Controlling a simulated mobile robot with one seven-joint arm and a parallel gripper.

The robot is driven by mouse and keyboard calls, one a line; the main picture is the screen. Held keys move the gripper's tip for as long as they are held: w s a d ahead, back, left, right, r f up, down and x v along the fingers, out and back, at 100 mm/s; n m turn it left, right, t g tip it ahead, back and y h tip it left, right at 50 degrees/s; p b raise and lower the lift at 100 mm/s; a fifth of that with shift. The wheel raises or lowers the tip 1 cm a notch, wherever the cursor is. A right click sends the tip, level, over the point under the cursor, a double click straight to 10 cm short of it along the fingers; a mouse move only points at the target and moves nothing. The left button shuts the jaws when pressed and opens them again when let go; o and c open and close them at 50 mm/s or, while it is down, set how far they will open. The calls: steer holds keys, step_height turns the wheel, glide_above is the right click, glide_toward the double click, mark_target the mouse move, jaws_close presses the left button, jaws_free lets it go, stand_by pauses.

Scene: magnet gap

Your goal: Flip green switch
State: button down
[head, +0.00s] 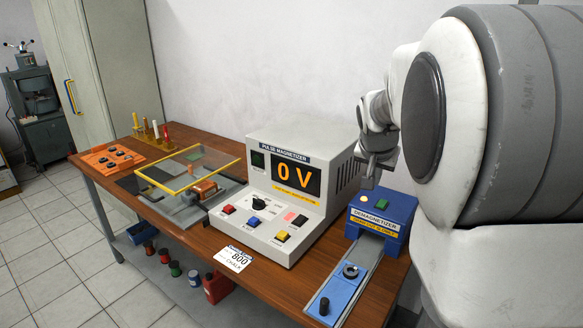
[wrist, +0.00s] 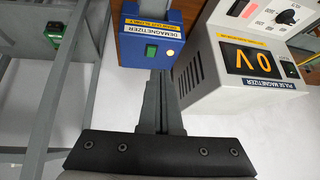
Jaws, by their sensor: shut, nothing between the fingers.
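A green switch (head: 381,204) sits on top of the blue demagnetizer (head: 400,207) at the right of the bench. In the wrist view the green switch (wrist: 151,51) shows as a small green rectangle beside a round pale-yellow lamp (wrist: 170,53). My gripper (head: 368,183) is above the demagnetizer, close to the lamp and switch. I cannot tell whether the fingers touch the box. The switch's tilt is too small to read.
The pulse magnetizer (head: 290,180), reading 0 V, stands left of the demagnetizer. It has a dark green element (head: 257,159) on its front. A rail with a blue carriage (head: 345,285) runs forward from the demagnetizer.

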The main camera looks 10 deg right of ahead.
steer(key=w+d+f+m+h+b, duration=0.1)
steer(key=w+d+f+h+b, duration=0.1)
steer(key=w+d, duration=0.3)
steer(key=shift+w+d+f+h+b, duration=0.3)
steer(key=shift+w+f+b, duration=0.15)
steer(key=shift+w+f, duration=0.4)
steer(key=shift+r, duration=0.15)
glide_above(382, 204)
step_height(382, 204, down, 7)
steer(key=shift+s+a+f+b, duration=0.1)
steer(key=shift+b, duration=0.3)
step_height(382, 204, down, 2)
steer(key=shift+f, duration=0.2)
steer(key=shift+f+b, duration=0.35)
steer(key=shift+f, duration=0.4)
steer(key=shift+r+p, duration=0.1)
steer(key=shift+p, duration=0.2)
